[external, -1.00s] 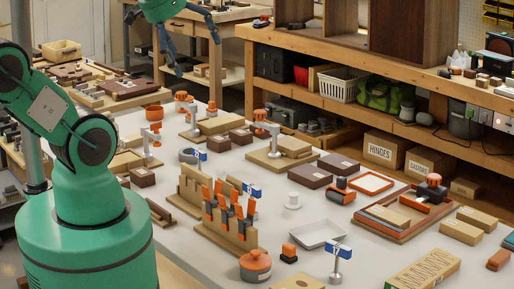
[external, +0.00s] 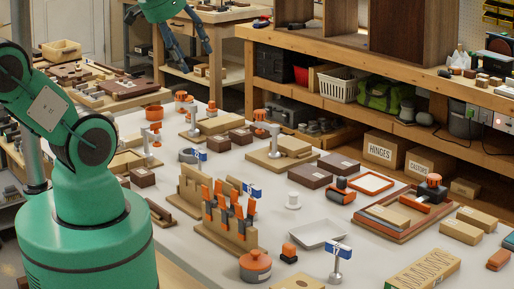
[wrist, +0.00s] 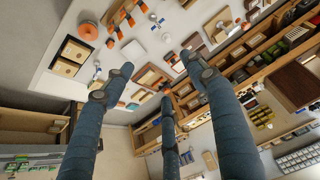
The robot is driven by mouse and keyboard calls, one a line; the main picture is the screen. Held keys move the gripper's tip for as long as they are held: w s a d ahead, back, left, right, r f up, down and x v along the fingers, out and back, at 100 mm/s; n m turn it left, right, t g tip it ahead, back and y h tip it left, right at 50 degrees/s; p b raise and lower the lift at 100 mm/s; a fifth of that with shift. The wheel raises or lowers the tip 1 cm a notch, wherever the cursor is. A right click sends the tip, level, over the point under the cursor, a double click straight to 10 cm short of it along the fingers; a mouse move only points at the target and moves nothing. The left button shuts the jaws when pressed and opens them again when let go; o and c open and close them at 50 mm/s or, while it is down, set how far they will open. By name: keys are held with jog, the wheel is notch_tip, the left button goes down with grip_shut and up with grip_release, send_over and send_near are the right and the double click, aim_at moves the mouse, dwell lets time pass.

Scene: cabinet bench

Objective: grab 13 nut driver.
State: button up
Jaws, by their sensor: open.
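Several orange-and-dark-handled drivers (external: 222,208) stand upright in a stepped wooden rack (external: 192,183) on the grey bench. Their size marks are too small to read, so I cannot tell which is the 13 nut driver. My gripper (external: 187,52) hangs at the upper left of the external view, high up and well apart from the rack. Its fingers are spread and empty.
An orange round pot (external: 256,267), a white tray (external: 318,233) and a blue-flagged stand (external: 338,259) are near the rack. Brown boxes (external: 310,176) and a wooden tray (external: 397,222) lie to the right. A wooden shelf unit (external: 350,110) stands behind.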

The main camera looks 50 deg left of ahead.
jog(key=shift+w, duration=0.1)
jog(key=shift+c, duration=0.3)
jog(key=m+g+p, duration=0.1)
jog(key=m+g, duration=0.5)
jog(key=m, duration=1.3)
send_over(250, 185)
notch_tip(250, 185, down, 30)
jog(key=shift+w+r, duration=0.1)
jog(key=shift+f+b, duration=0.75)
jog(key=shift+f, duration=3.55)
